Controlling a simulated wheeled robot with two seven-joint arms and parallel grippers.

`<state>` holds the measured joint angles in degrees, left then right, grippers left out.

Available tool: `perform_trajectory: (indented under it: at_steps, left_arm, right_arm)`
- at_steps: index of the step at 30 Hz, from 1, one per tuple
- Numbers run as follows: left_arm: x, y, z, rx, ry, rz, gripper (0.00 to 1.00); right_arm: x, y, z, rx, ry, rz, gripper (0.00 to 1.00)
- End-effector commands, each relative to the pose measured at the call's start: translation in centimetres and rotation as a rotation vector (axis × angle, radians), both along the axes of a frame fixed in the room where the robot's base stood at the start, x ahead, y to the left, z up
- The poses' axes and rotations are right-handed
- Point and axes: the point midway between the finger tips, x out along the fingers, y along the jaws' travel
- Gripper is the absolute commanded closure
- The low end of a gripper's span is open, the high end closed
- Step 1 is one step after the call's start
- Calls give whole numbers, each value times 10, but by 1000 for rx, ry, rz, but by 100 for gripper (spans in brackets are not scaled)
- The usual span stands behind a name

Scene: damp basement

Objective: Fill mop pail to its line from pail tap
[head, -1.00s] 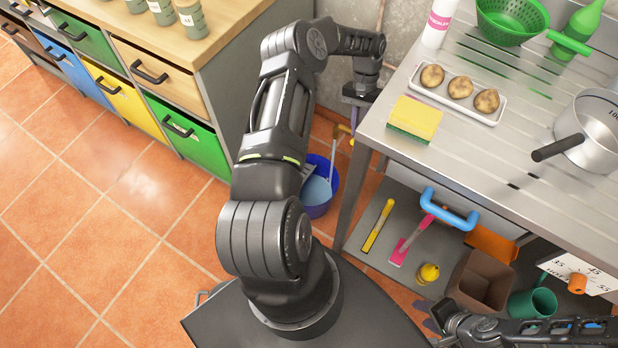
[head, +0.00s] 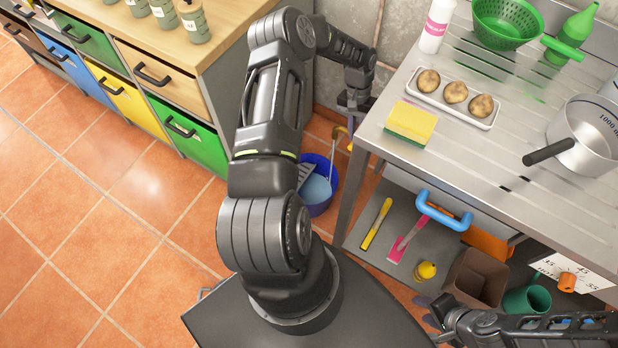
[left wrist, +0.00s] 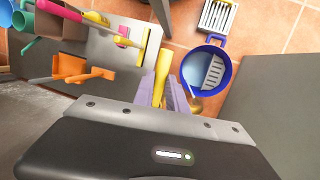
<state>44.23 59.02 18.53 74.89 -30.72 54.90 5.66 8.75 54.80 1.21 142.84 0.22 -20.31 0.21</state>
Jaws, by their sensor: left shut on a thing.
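The blue mop pail (head: 320,207) stands on the floor left of the steel table; it also shows in the left wrist view (left wrist: 229,66). It holds light blue water (head: 316,188) beside a grey slotted insert (left wrist: 213,72). I cannot make out its line. The pail tap has a brass spout (left wrist: 198,106) over the pail's edge and a yellow lever (left wrist: 161,76). A pale streak, like running water, drops from the spout into the pail. My left gripper (head: 354,104) is shut on the yellow lever. My right gripper (head: 432,314) is low by the shelf, its opening unclear.
The steel table (head: 480,170) carries a sponge (head: 410,122), a potato tray (head: 455,95) and a pot (head: 590,135). Its lower shelf (head: 375,255) holds brushes and a brown box (head: 478,278). Coloured drawers (head: 130,95) stand left. The tiled floor at left is clear.

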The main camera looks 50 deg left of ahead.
Motion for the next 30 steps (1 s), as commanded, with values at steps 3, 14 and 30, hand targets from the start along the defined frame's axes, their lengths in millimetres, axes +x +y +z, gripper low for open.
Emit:
perform_trajectory:
  at_steps: [3,14,30]
  left_arm:
    - [-1,1,0,14,-36,0,100]
    - [-1,1,-2,19,-55,1,100]
    - [-6,0,-13,72,-223,0,100]
  right_arm:
    - [0,0,5,0,0,0,61]
    - [0,0,6,0,0,0,61]
    - [0,0,12,0,0,0,61]
